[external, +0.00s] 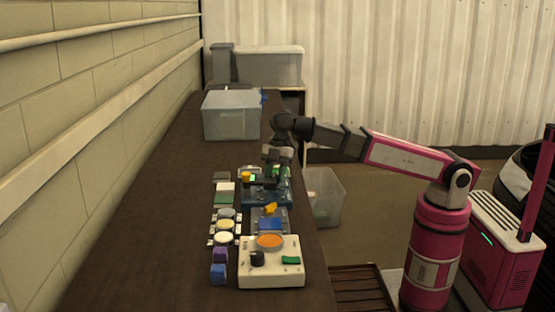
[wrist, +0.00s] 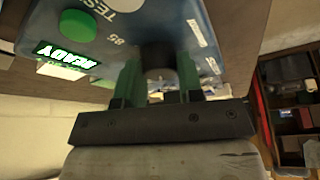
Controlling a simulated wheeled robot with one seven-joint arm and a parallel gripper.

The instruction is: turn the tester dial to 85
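The tester (external: 262,198) is a dark blue box on the bench, partly hidden by my gripper (external: 279,172) in the external view. In the wrist view its blue panel (wrist: 185,12) carries a round green button (wrist: 77,25), the markings "TEST" and "85", and a lit green "READY" display (wrist: 67,55). The tester dial (wrist: 157,54) is a dark round knob below the "85" mark. My gripper's green fingers (wrist: 159,72) stand on both sides of the dial, and it fills the gap between them. The dial's pointer is hidden, so its setting cannot be read.
A cream box (external: 285,278) with an orange disc and black knob stands at the near end of the bench (external: 150,200). Coloured discs and small blocks line the tester's left. A grey bin (external: 231,118) stands farther back. The bench's left side is clear.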

